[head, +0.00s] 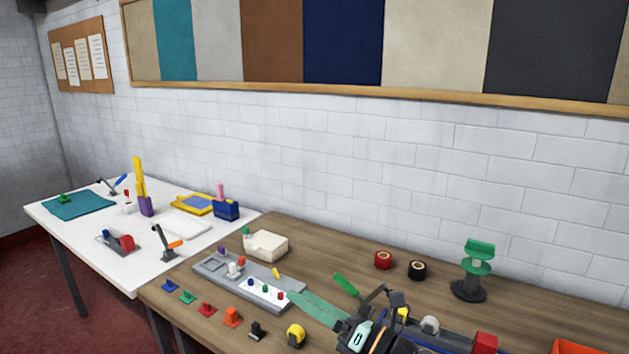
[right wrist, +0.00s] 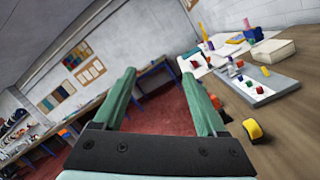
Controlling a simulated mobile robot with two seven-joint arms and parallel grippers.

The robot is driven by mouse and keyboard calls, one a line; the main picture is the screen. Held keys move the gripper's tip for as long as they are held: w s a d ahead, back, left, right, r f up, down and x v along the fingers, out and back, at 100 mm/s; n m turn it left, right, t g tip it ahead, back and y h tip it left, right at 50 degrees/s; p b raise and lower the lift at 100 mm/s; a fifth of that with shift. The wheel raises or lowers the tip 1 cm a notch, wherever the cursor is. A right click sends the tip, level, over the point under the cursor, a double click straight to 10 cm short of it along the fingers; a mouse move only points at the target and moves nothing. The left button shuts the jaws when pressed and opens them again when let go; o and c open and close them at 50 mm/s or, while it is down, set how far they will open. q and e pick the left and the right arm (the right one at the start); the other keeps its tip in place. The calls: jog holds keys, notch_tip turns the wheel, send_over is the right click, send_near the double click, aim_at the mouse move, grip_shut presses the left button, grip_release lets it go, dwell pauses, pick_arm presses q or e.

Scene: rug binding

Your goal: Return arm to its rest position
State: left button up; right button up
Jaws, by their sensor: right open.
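My right gripper (head: 314,285) reaches in at the lower right of the head view, over the front part of the wooden table (head: 440,285). Its two green fingers are spread apart. In the right wrist view the gripper (right wrist: 160,88) is open and empty, with red floor and a far bench seen between the fingers. In the head view one finger lies just right of the grey tray (head: 210,266) as seen. My left gripper does not show.
A yellow tape-like item (head: 296,335) and several small coloured pieces line the table's front edge. A beige box (head: 266,245), red roll (head: 383,260), black roll (head: 417,270) and green spool stand (head: 470,290) stand farther back. A white table (head: 80,235) adjoins at left.

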jog(key=s+d+f+m+t+h, duration=0.1)
jog(key=s+d+f+m+h, duration=0.2)
jog(key=d+f+m+h, duration=0.5)
jog(key=s+d+f+m+t+h, duration=0.1)
jog(key=s+d+m+h, duration=0.2)
jog(key=m, duration=0.8)
jog(key=s+d+f+m+h, duration=0.3)
jog(key=d+f+m+h, duration=0.25)
jog(key=m, duration=0.45)
jog(key=s+d+f+m+g, duration=0.2)
jog(key=s+f+m+g, duration=0.1)
jog(key=s, duration=0.5)
jog(key=s+d+f+m+g, duration=0.2)
jog(key=s+m+g, duration=0.15)
jog(key=s, duration=0.45)
jog(key=s+d+f+m+g, duration=0.2)
jog(key=s+f+g, duration=0.1)
jog(key=s, duration=0.5)
jog(key=w+a+f+t+y, duration=0.1)
jog(key=w+a+f+t, duration=0.1)
jog(key=f, duration=0.3)
jog(key=w+a+f+t+y, duration=0.1)
jog(key=w+a+f+t, duration=0.1)
jog(key=f, duration=0.4)
jog(key=shift+w+a+f+t, duration=0.15)
jog(key=shift+w+a+t, duration=0.3)
jog(key=shift+t, duration=0.3)
